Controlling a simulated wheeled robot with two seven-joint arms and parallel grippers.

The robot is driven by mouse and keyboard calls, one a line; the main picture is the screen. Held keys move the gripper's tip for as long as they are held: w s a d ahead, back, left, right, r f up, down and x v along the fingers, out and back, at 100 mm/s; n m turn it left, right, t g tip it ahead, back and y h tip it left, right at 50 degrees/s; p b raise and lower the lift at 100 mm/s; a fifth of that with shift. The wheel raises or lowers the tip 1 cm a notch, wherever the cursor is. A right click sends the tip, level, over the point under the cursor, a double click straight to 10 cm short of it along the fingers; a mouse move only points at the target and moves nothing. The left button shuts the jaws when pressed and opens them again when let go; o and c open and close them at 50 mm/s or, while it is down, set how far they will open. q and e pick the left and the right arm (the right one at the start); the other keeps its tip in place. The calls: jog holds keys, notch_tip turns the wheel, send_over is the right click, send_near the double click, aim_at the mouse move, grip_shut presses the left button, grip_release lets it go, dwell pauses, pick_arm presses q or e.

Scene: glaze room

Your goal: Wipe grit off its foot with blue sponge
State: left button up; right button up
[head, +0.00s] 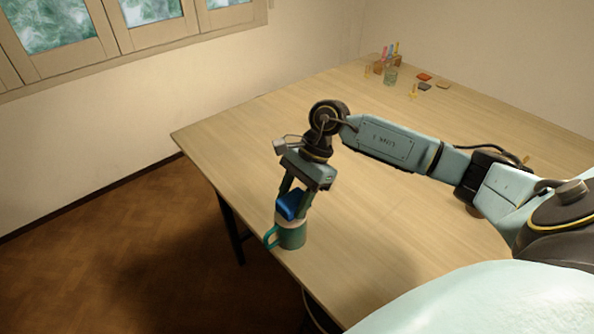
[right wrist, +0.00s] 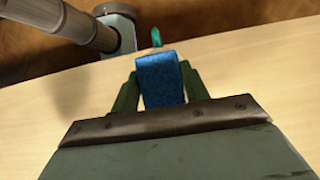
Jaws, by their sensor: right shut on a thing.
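My right gripper (head: 293,206) points down at the table's near left edge. It is shut on the blue sponge (head: 289,201), which also shows between the two fingers in the right wrist view (right wrist: 162,80). Directly under the sponge a teal mug (head: 292,236) with a pale band stands on the table, its handle to the left. The sponge is at the mug's upper end and seems to touch it. I cannot tell whether that end is the foot or the mouth. My left gripper is out of view.
The wooden table (head: 400,215) is mostly bare. At its far end are a rack with coloured sticks (head: 381,66), a glass jar (head: 390,76) and small tiles (head: 424,77). The mug stands close to the table's left edge, with open floor beyond.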

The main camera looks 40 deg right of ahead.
aim_at(283, 206)
jog(key=a+p, duration=0.1)
jog(key=a, duration=0.1)
jog(key=shift+s+a, duration=0.15)
jog(key=shift+a, duration=0.2)
jog(key=shift+a+p, duration=0.15)
jog(key=shift+p, duration=0.45)
jog(key=shift+d+f+b, duration=0.3)
jog(key=shift+d+b, duration=0.4)
jog(key=shift+d, duration=0.55)
jog(key=shift+w+d+b, duration=0.25)
jog(key=shift+d+b, duration=0.5)
jog(key=shift+d, duration=0.05)
notch_tip(283, 206, up, 4)
jog(key=shift+a+f+p, duration=0.1)
jog(key=shift+f+p, duration=0.15)
jog(key=shift+p, duration=0.55)
jog(key=shift+r+p, duration=1.05)
jog(key=shift+r, duration=1.35)
